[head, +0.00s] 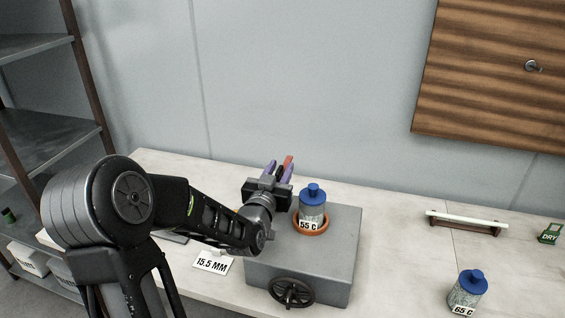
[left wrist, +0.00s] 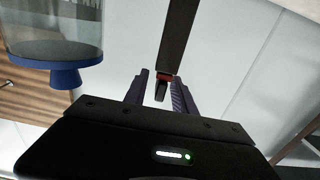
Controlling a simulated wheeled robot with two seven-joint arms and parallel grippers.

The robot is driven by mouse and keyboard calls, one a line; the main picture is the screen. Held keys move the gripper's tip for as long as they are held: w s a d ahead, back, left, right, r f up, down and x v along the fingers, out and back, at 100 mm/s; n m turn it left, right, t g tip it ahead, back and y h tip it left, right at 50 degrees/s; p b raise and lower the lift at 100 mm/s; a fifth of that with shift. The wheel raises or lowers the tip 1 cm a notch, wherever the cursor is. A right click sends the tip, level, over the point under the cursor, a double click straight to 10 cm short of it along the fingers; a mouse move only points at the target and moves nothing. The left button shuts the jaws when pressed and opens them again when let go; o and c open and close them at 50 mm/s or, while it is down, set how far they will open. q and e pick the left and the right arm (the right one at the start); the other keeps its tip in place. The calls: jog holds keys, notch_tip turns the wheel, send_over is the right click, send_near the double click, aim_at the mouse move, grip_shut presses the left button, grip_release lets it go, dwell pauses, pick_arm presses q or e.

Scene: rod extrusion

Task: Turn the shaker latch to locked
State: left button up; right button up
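The shaker (head: 337,262) is a grey box on the bench with a black handwheel on its front. A blue-capped jar marked 55 C (head: 312,209) sits upright in an orange ring on its top. My left gripper (head: 278,170) is just left of the jar at the shaker's back left, its purple fingers apart. A dark bar with a red part (left wrist: 165,80), seemingly the latch lever, reaches between the fingers in the left wrist view; the red part shows beside the fingers in the head view (head: 289,160). Firm contact is not visible. The latch's base is hidden. My right gripper is out of view.
A 15.5 MM card (head: 212,262) lies left of the shaker. A 65 C jar (head: 467,292), a pale rod on a rack (head: 467,221) and a green DRY box (head: 550,234) are at the right. Bare bench lies between shaker and rack. Shelves (head: 45,95) stand at the left.

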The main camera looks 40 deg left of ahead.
pick_arm(q)
jog(key=shift+x, duration=1.1)
jog(key=shift+c, duration=0.2)
grip_shut()
dwell(0.5)
